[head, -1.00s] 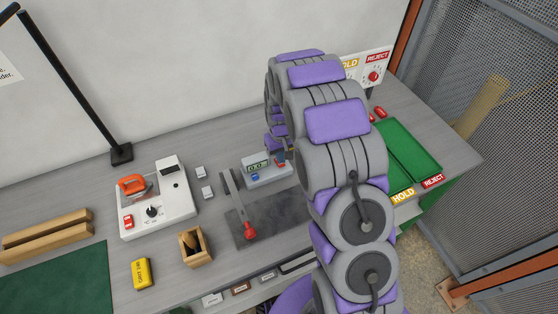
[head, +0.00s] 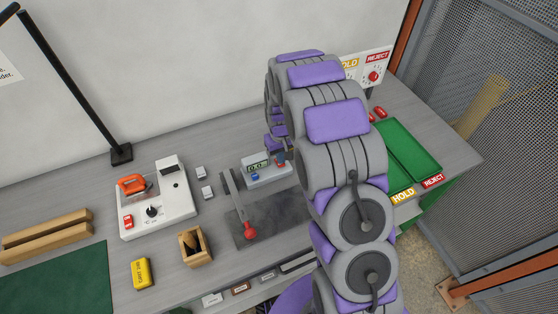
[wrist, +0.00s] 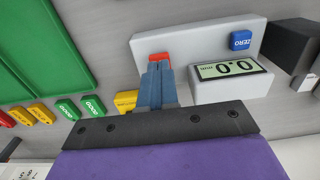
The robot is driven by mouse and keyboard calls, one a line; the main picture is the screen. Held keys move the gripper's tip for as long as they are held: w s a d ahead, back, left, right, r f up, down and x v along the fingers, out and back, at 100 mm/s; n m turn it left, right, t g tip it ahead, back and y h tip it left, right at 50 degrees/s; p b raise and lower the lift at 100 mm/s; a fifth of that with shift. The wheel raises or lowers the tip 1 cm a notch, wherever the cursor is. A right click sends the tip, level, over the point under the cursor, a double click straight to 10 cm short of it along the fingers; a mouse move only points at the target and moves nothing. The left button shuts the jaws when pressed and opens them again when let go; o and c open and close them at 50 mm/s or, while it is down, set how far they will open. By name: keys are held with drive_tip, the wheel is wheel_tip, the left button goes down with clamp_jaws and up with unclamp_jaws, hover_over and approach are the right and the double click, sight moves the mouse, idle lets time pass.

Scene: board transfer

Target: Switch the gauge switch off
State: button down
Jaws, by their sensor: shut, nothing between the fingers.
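The gauge box (head: 265,175) is a light grey unit on the bench, partly hidden by my arm in the head view. Its display (wrist: 233,68) reads 0.0 mm and is lit green. A blue ZERO button (wrist: 241,40) sits beside the display. A red switch (wrist: 160,57) is on the gauge box, partly covered by my fingertips in the wrist view. My gripper (wrist: 158,82) is shut and empty, its blue-grey fingers together with their tips at or very near the red switch; I cannot tell if they touch.
A lever with a red knob (head: 249,230) stands on a dark plate left of my arm. Green trays (head: 413,150) lie to the right. Green GOOD blocks (wrist: 93,105) and yellow blocks (wrist: 40,112) are near the gauge. A white control box (head: 157,205) stands left.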

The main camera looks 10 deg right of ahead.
drive_tip(key=shift+f, duration=0.75)
idle(0.4)
drive_tip(key=shift+r+p, duration=0.8)
drive_tip(key=shift+r, duration=2.7)
drive_tip(key=s+r+m+b, duration=0.1)
drive_tip(key=s+r, duration=0.5)
drive_tip(key=s, duration=0.3)
drive_tip(key=s+r+b, duration=0.2)
drive_tip(key=s+r, duration=0.4)
drive_tip(key=s, duration=0.4)
drive_tip(key=s+r+m+g+b, duration=0.1)
drive_tip(key=s+r+b, duration=0.1)
drive_tip(key=s, duration=1.8)
drive_tip(key=shift+g, duration=0.4)
